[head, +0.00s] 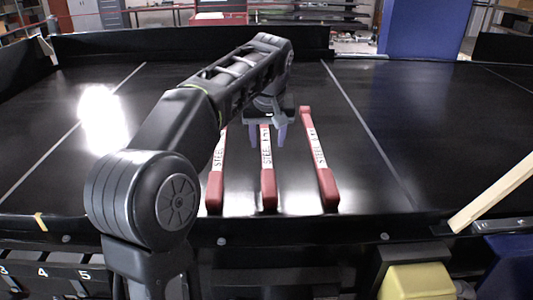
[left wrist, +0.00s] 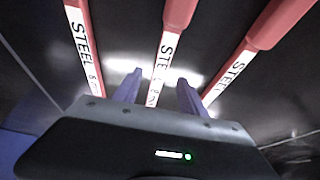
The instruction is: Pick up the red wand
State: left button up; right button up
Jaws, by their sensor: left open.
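Three red wands with white labels reading STEEL lie side by side on the black conveyor. In the head view they are the left wand (head: 215,190), the middle wand (head: 268,188) and the right wand (head: 328,188). My left gripper (head: 267,137) is open above the far part of the middle wand, whose far end is hidden behind it. In the left wrist view the fingers of the gripper (left wrist: 157,88) stand on either side of the middle wand (left wrist: 179,14). The left wand (left wrist: 78,12) and right wand (left wrist: 278,22) lie outside the fingers. Contact cannot be told.
The black conveyor belt (head: 400,110) is clear to the right of the wands. A pale wooden bar (head: 495,195) leans at the right edge. A yellow block (head: 417,282) sits below the front edge. A blue panel (head: 425,30) stands behind.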

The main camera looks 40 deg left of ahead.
aim_at(267, 152)
pick_arm(q)
jog(key=p+x, duration=0.1)
jog(key=x, duration=0.3)
jog(key=shift+a+f, duration=0.1)
jog(key=shift+f, duration=0.25)
jog(key=shift+c, duration=0.3)
grip_shut()
jog(key=shift+r, duration=0.1)
dwell(0.4)
